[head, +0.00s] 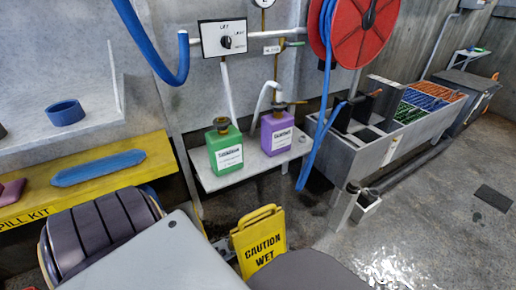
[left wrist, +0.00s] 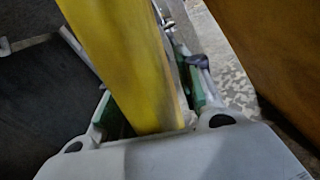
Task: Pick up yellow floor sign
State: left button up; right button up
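The yellow floor sign (head: 260,241) stands on the wet floor in the lower middle of the head view. It has a handle at its top and black "CAUTION WET" lettering; its lower part is cut off by the frame edge and my own body. In the left wrist view a yellow panel (left wrist: 130,65) runs between the two green-padded fingers of my left gripper (left wrist: 150,105), down to the palm. The panel lies close to both pads, but I cannot tell whether they press on it. My right gripper is not in view.
A shelf (head: 290,158) with a green jug (head: 225,150) and a purple jug (head: 277,133) is behind the sign. A yellow spill kit ledge (head: 30,208) is at left. A grey bin unit (head: 400,140) and blue hose (head: 318,125) are at right. Open floor lies at right.

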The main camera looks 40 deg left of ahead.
pick_arm(q)
jog(key=shift+c, duration=0.2)
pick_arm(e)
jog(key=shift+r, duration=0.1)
pick_arm(q)
jog(key=c, duration=0.7)
grip_shut()
jog(key=shift+r, duration=0.25)
